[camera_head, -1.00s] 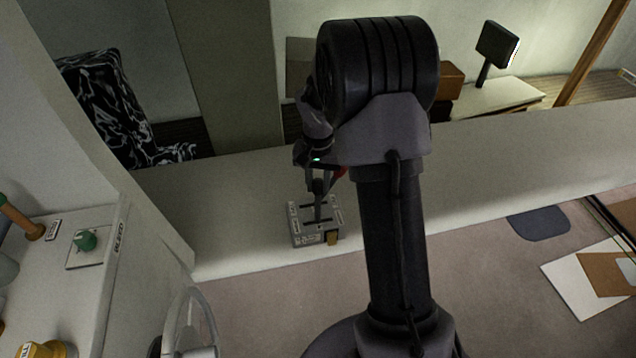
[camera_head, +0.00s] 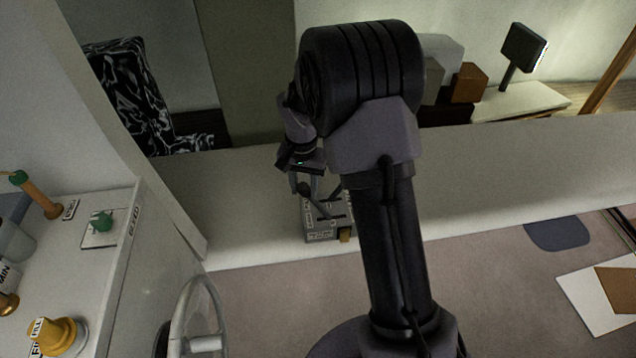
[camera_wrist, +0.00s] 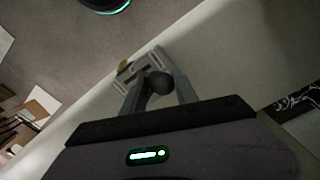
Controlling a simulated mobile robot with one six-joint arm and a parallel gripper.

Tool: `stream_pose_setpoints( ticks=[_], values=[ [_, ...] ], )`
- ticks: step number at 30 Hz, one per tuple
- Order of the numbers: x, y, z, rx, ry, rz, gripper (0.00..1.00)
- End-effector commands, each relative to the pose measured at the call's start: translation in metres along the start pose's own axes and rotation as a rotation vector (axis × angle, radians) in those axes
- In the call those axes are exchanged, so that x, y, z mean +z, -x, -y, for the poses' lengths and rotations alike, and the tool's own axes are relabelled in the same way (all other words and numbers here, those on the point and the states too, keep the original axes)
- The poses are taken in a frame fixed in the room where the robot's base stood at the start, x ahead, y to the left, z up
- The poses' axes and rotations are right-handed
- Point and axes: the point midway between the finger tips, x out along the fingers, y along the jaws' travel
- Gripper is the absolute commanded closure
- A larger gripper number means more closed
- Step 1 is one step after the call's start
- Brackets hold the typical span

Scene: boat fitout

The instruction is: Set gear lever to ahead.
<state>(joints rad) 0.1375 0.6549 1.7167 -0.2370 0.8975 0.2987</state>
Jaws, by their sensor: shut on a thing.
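The gear lever unit (camera_head: 322,232) is a small grey box with labelled slots on the pale ledge, left of my arm in the head view. Its lever (camera_head: 315,203) leans up and to the left, ending in a dark round knob. My gripper (camera_head: 302,188) is at the knob, shut on it. In the wrist view the dark knob (camera_wrist: 160,83) sits between the two fingers of my gripper (camera_wrist: 158,92), with the grey box (camera_wrist: 140,70) beyond. The labels on the box are too small to read.
A white console (camera_head: 75,265) with a green knob (camera_head: 102,221) and a yellow knob (camera_head: 58,335) stands at the left. A steering wheel (camera_head: 200,325) is at the lower left. The long pale ledge (camera_head: 490,170) is clear to the right.

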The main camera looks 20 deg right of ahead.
Motion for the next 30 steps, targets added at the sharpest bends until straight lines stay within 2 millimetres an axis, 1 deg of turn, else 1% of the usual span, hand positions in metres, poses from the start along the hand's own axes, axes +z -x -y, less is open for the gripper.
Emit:
stream_pose_setpoints(
  ticks=[3,9,15,25,26,27,30],
  values=[
    [0.005,-0.006,0.011,-0.002,-0.001,0.003,1.0],
    [0.009,-0.012,0.02,-0.002,-0.002,0.002,1.0],
    [0.011,-0.015,0.025,-0.002,-0.002,0.004,1.0],
    [0.013,-0.017,0.025,0.0,0.0,0.008,1.0],
    [0.013,-0.017,0.025,0.0,0.0,0.008,0.59],
    [0.013,-0.017,0.025,0.0,0.001,0.008,0.51],
    [0.013,-0.017,0.025,0.0,0.0,0.007,0.51]
  ],
)
